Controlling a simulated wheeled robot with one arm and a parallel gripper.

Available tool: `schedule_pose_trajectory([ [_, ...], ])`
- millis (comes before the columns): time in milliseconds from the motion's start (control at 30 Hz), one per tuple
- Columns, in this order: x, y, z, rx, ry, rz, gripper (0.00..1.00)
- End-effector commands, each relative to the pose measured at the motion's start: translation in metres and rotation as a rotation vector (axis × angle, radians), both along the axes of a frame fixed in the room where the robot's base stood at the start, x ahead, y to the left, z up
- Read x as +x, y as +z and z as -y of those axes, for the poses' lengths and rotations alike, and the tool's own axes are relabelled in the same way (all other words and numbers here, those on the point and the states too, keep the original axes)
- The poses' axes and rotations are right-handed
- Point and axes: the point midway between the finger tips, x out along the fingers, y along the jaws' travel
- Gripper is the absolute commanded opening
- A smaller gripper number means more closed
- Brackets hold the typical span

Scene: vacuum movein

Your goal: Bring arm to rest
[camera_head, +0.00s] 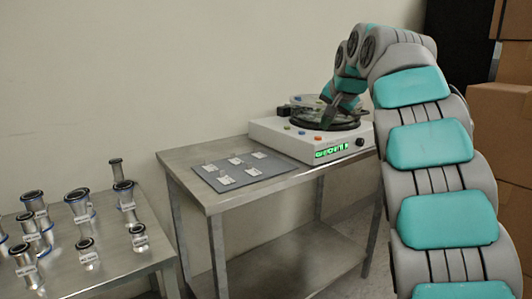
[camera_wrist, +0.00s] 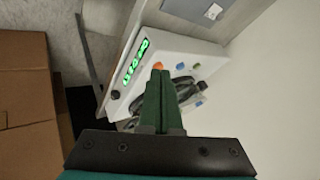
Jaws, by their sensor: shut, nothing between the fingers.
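My arm reaches from the right side of the head view over to the white device on the table. My gripper (camera_head: 338,108) hangs over the right part of the white device (camera_head: 283,136), in front of its dark round top. In the wrist view my gripper (camera_wrist: 163,80) shows two green fingers pressed together with nothing between them. The white device (camera_wrist: 185,55) lies beyond the fingertips, with its green lit display and an orange button in sight. The fingers hide part of the device's top. I cannot tell whether the fingertips touch it.
A grey mat (camera_head: 244,172) with several small labelled plates lies on the metal table (camera_head: 203,200). A lower table (camera_head: 120,262) at left holds several metal flanged pieces (camera_head: 78,205). A wall is behind.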

Motion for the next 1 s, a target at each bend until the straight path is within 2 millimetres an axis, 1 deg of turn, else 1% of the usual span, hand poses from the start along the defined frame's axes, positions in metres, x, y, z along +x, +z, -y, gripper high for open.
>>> schedule_pose_trajectory([
  [267, -0.029, -0.020, 0.008, -0.031, -0.015, -0.065, 0.00],
  [367, -0.047, -0.033, 0.012, -0.046, -0.018, -0.104, 0.00],
  [467, -0.073, -0.052, 0.016, -0.063, -0.017, -0.159, 0.00],
  [500, -0.086, -0.061, 0.017, -0.069, -0.014, -0.185, 0.00],
  [567, -0.106, -0.074, 0.018, -0.083, -0.008, -0.222, 0.00],
  [767, -0.177, -0.123, 0.018, -0.119, 0.043, -0.347, 0.00],
  [800, -0.193, -0.134, 0.017, -0.126, 0.057, -0.372, 0.00],
  [867, -0.217, -0.150, 0.015, -0.138, 0.083, -0.411, 0.00],
  [900, -0.234, -0.161, 0.014, -0.145, 0.102, -0.437, 0.00],
  [967, -0.259, -0.178, 0.011, -0.155, 0.135, -0.478, 0.00],
  [1000, -0.276, -0.189, 0.010, -0.164, 0.157, -0.503, 0.00],
])
